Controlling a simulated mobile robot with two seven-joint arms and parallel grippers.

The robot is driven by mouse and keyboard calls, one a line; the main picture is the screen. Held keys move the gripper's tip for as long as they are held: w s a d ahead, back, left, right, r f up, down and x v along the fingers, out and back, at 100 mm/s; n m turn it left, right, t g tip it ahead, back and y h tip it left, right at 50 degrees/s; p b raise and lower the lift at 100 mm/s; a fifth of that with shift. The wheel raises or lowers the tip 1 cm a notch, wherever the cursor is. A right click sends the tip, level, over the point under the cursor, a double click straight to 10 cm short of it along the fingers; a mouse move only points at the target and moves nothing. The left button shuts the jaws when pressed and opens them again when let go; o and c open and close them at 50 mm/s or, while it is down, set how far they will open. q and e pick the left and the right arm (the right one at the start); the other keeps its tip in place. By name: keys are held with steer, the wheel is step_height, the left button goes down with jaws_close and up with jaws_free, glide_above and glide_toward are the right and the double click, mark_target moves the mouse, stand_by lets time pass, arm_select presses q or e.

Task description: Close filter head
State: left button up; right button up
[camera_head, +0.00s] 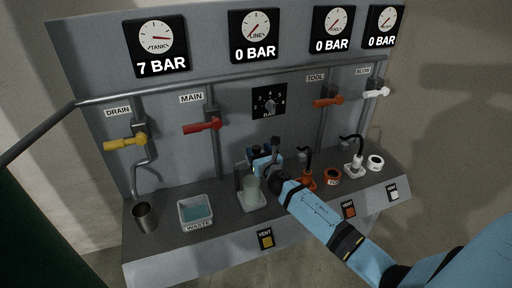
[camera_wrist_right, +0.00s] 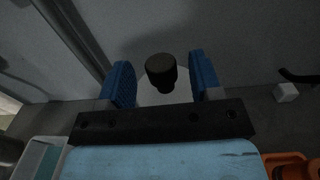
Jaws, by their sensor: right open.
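My right gripper (camera_head: 262,158) is over the counter, at the pale filter unit (camera_head: 251,195), and hides part of it. In the right wrist view its two blue fingers (camera_wrist_right: 165,84) are open. A dark round knob (camera_wrist_right: 162,70) stands between them, apart from both fingers. It looks like the top of the filter head, but the arm covers much of that part in the head view. I cannot tell how the head sits on the filter. My left gripper is not in view.
The grey panel has a yellow drain lever (camera_head: 124,143), a red main lever (camera_head: 202,127) and an orange tool lever (camera_head: 328,101). The tank gauge (camera_head: 160,45) reads 7 bar. The waste tray (camera_head: 195,212) and a metal cup (camera_head: 145,217) stand left of the filter.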

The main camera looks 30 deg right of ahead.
steer(key=shift+x, duration=1.25)
jaws_close()
